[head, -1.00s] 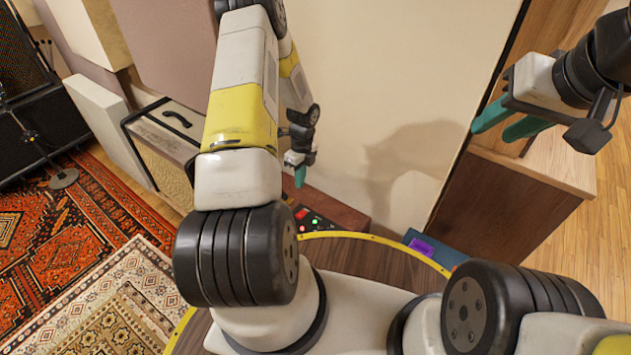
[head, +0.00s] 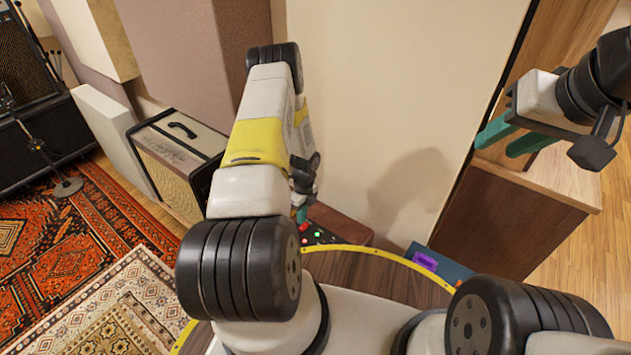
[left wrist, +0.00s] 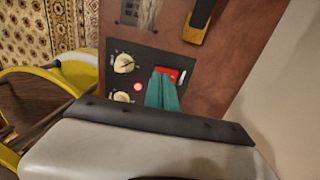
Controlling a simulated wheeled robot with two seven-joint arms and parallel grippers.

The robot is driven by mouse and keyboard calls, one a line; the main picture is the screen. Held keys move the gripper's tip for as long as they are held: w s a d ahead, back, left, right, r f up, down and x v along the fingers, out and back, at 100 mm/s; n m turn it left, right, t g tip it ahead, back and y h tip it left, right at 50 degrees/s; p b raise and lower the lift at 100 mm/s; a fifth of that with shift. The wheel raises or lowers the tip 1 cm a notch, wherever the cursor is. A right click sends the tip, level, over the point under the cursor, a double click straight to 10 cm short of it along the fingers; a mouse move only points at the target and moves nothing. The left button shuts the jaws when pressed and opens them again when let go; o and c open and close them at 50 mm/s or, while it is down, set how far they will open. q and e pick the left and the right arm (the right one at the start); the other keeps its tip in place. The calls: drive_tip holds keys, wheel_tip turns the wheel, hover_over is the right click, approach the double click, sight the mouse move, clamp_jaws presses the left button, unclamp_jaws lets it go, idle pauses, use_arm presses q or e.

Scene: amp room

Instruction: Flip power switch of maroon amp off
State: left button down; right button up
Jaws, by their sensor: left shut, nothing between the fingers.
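The maroon amp (head: 345,226) stands low against the wall, mostly hidden behind my left arm in the head view. In the left wrist view its brown-red top (left wrist: 205,60) carries a dark control panel (left wrist: 122,50) with cream knobs and a lit red light. The red power switch (left wrist: 167,73) is on this panel, partly covered by my left fingertips. My left gripper (left wrist: 163,95) is shut and empty, its green fingers at the switch; contact cannot be told. It also shows in the head view (head: 301,213). My right gripper (head: 505,140) is open and empty, high at the right.
A cream-topped amp (head: 175,150) stands left of my left arm, and a black amp (head: 40,125) is farther left. A wooden cabinet (head: 510,220) stands at the right. A blue box with a purple patch (head: 437,262) lies near my base.

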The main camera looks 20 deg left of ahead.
sight(301, 226)
use_arm(q)
drive_tip(key=shift+s+f, duration=0.1)
drive_tip(key=shift+f, duration=1.15)
drive_tip(key=shift+s+a+f, duration=0.15)
drive_tip(key=shift+s+f, duration=0.25)
drive_tip(key=shift+f, duration=0.05)
drive_tip(key=shift+s+f, duration=0.15)
drive_tip(key=shift+s, duration=0.1)
drive_tip(key=shift+s+a, duration=0.2)
drive_tip(key=shift+w, duration=0.1)
drive_tip(key=shift+w+d, duration=0.2)
drive_tip(key=shift+w, duration=0.7)
drive_tip(key=shift+r, duration=0.2)
